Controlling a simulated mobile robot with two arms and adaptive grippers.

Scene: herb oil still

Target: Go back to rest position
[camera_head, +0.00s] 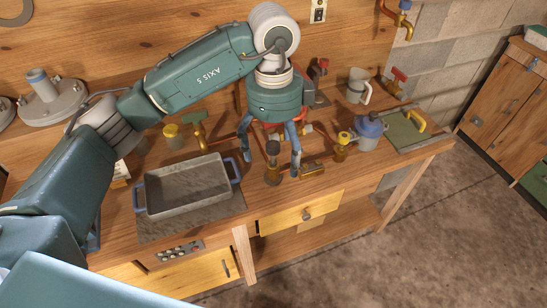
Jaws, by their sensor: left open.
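My left arm comes in from the left and reaches across the workbench (222,228). Its gripper (270,158) points down over the middle of the bench, with its two blue fingers spread apart. A dark bottle with a round top (272,172) shows between the fingers in the picture. The fingers look apart from it, but I cannot tell the depth. Nothing is held in the gripper. My right gripper is not in view.
A grey tray with blue handles (187,207) sits left of the gripper. Right of it stand a small yellow jar (341,152), a blue-lidded pot (367,143), a white mug (356,92) and a green board (405,130). Open floor (400,255) lies in front of the bench.

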